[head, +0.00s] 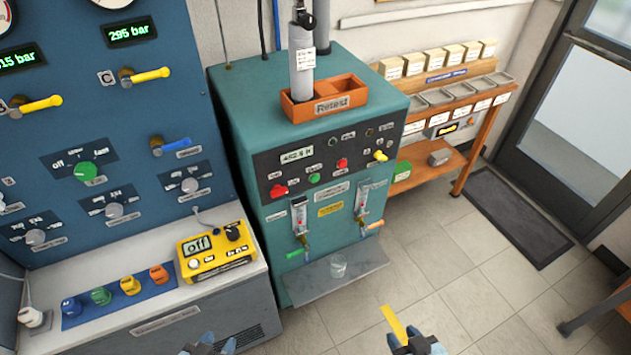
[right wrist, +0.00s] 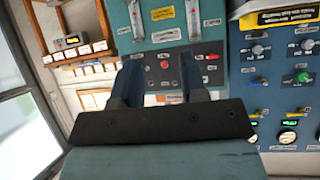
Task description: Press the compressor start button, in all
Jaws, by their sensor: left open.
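The teal cabinet (head: 245,130) carries a black control panel with a small readout (head: 297,156). My left gripper (head: 208,347) is open at the bottom edge, below and left of the panel, touching nothing. My right gripper (head: 417,346) is open, low and right of the cabinet. In the right wrist view the panel (right wrist: 190,70) appears upside down beyond its parted fingers (right wrist: 158,88).
A yellow strip (head: 393,323) shows beside my right gripper. A yellow box reading "off" (head: 213,252) sits on the left counter.

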